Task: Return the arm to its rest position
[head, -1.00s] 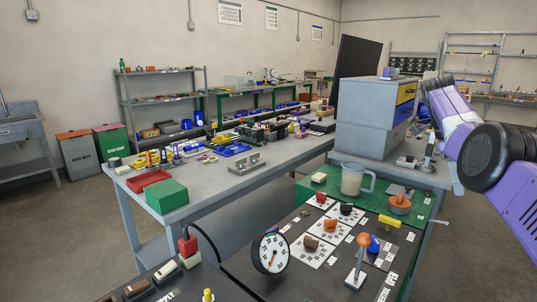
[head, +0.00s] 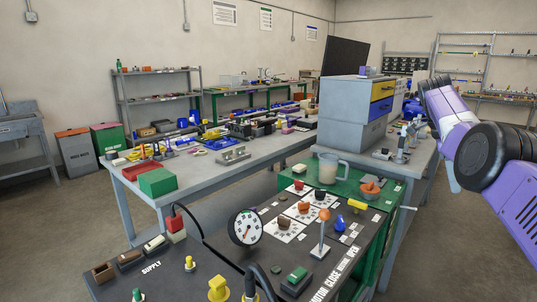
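My purple and black arm (head: 490,150) shows at the right side of the head view, raised above the floor and beside the grey bench. Its forearm points up and back toward the drawer cabinet. My gripper is not visible in this view, so I cannot see its fingers or whether it holds anything.
The dark cart panel (head: 185,279) in front bears a gauge (head: 245,227), an orange-knobbed lever (head: 323,215) and several knobs. A green mat (head: 370,203) holds a clear jug (head: 328,168). A grey drawer cabinet (head: 343,112) stands on the bench. Floor at the right is clear.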

